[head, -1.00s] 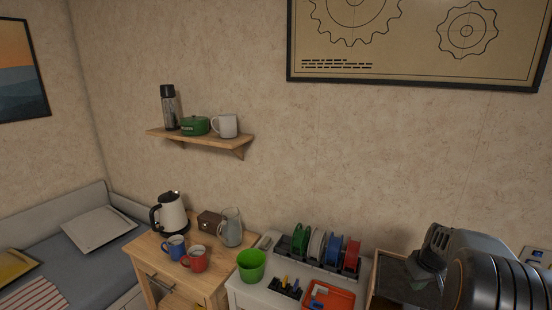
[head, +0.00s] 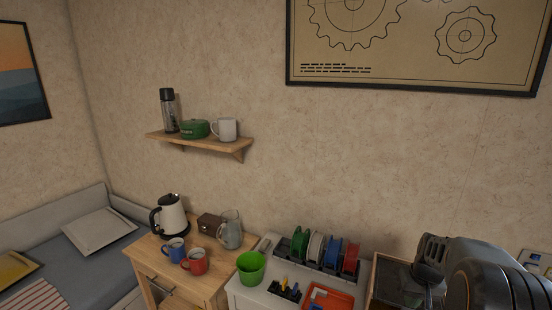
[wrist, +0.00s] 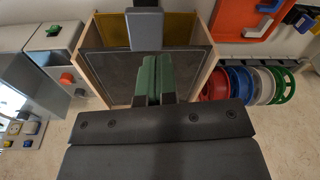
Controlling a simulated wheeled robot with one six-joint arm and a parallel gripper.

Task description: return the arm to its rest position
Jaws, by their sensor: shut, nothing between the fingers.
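My arm (head: 485,270) reaches into the lower right of the head view, over the right end of the work surface. Its fingertips cannot be made out there. In the wrist view my gripper (wrist: 155,80) shows its two green-faced fingers close together, shut with nothing between them. The fingers appear in front of an open wooden box (wrist: 95,75) with a dark grey panel. I cannot tell the distance between them.
The wooden box also shows beside my arm in the head view (head: 375,278). Left of it are a spool rack (head: 322,265), a red tray (head: 343,299) and a green cup (head: 251,267). Mugs, a kettle (head: 171,216) and a jug (head: 230,230) stand on a wooden cabinet (head: 207,277).

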